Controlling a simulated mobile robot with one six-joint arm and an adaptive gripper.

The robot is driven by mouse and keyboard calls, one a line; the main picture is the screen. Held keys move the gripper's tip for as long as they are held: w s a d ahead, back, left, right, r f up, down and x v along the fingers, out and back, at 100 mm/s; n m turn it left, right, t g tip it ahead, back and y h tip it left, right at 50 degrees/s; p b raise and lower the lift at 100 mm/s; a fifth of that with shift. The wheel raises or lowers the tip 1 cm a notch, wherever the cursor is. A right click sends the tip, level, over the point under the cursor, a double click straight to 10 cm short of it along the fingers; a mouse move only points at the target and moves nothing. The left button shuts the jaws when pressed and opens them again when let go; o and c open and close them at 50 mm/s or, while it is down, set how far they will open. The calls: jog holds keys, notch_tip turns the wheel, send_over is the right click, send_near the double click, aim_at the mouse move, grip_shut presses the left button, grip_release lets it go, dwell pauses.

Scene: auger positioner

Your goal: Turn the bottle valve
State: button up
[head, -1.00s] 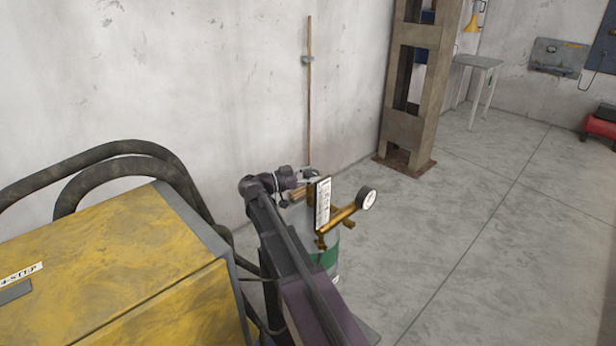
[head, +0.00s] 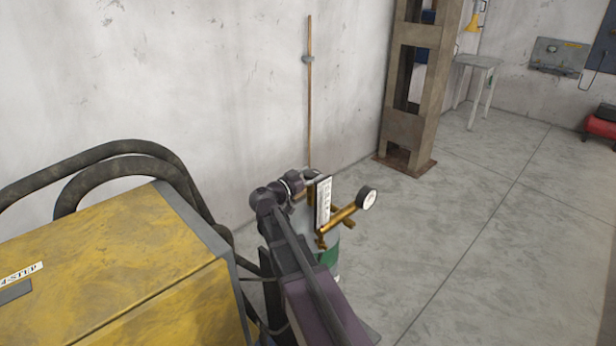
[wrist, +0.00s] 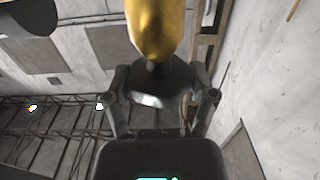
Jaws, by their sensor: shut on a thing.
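The gas bottle (head: 330,257), grey with a green band, stands near the wall, partly hidden behind my arm. A brass regulator (head: 340,217) with a round white gauge (head: 367,199) sticks out from its top. A white printed tag (head: 323,203) hangs there and hides part of the valve area. In the wrist view, my gripper (wrist: 163,92) has its two fingers on either side of a dark valve knob (wrist: 152,82) and is shut on it. A brass piece (wrist: 155,28) rises beyond the knob. In the head view, the fingertips are mostly hidden.
A yellow machine (head: 120,260) with thick black hoses (head: 110,150) stands close on the left. A thin copper pipe (head: 309,100) runs up the wall behind the bottle. A rusty steel column (head: 405,130) stands behind to the right.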

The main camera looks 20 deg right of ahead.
jog(key=n+t+y, duration=0.2)
jog(key=t, duration=0.1)
jog(key=s+n+t+y, duration=0.1)
jog(key=n+t+y, duration=0.1)
jog(key=t, duration=0.1)
jog(key=shift+d+f+n, duration=0.1)
jog(key=shift+d+n, duration=0.05)
jog(key=shift+n, duration=0.15)
jog(key=shift+w+n+t+y, duration=0.15)
jog(key=shift+n+t+y, duration=0.55)
jog(key=shift+y, duration=0.2)
jog(key=shift+w, duration=0.1)
jog(key=o, duration=1)
jog(key=shift+o, duration=0.2)
jog(key=shift+w, duration=0.1)
